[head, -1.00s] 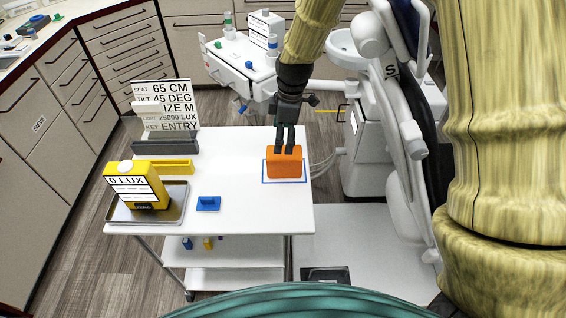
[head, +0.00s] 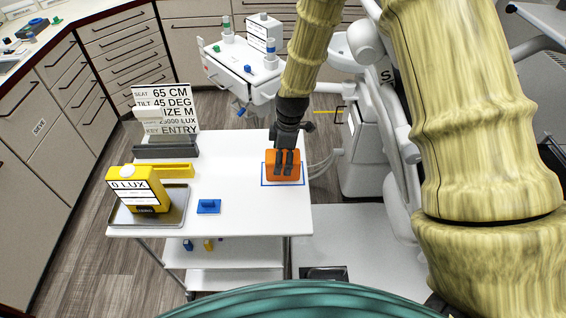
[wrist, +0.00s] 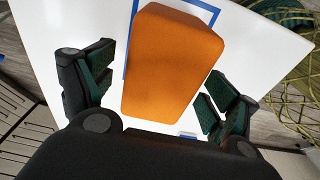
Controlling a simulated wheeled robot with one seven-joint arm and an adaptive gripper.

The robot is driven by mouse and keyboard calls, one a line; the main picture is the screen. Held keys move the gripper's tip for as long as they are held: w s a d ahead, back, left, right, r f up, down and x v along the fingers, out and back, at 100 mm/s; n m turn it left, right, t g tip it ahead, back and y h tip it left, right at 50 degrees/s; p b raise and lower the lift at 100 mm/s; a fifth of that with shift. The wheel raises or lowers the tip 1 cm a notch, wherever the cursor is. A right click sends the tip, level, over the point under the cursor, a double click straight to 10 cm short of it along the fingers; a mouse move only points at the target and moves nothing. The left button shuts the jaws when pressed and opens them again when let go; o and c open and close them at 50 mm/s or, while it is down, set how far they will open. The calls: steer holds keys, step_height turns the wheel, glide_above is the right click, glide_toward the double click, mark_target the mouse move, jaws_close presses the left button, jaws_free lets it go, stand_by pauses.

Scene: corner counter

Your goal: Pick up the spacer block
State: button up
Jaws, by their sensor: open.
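The spacer block is taken to be the orange block (head: 283,178), which stands inside a blue outline on the white cart top (head: 235,220). In the wrist view the orange block (wrist: 172,62) lies between the two green-padded fingers, with a gap on each side. My gripper (head: 286,168) is open around the upper part of the block. In the wrist view my gripper (wrist: 155,95) holds nothing. The fingers hide part of the block's front and top in the head view.
A small blue piece (head: 209,207) lies left of the block. A sign (head: 165,100) stands behind a yellow bar (head: 175,171). The dental chair and its unit (head: 358,150) are at the right.

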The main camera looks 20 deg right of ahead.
steer(key=shift+a+f+p, duration=0.1)
steer(key=shift+f+p, duration=0.3)
steer(key=shift+f, duration=1.1)
steer(key=shift+c, duration=0.3)
steer(key=c, duration=1.2)
steer(key=shift+r, duration=0.15)
